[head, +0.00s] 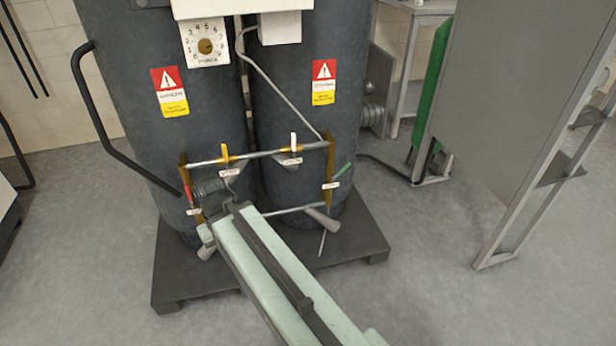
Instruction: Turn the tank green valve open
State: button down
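The green valve handle (343,170) sticks out at the right end of the pipe frame (262,154) on the front of the two dark tanks. It is tilted, rising to the right, beside the brass upright (329,178). A small white label (330,185) sits just below it. My arm reaches in from the bottom right, and my gripper (222,215) is at the lower left of the pipe frame, well left of and below the green handle. The arm hides part of the lower pipe. The fingers are small and dark here, so their opening is unclear.
A red handle (188,194) is on the frame's left side, with a yellow handle (224,153) and a white handle (293,142) on the top pipe. The tanks stand on a dark platform (180,285). Clear floor lies right of it, before a grey panel (520,110).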

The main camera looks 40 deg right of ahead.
aim_at(346, 166)
jog(key=u, duration=2)
jog(key=i, duration=0.85)
jog(key=z, duration=2.05)
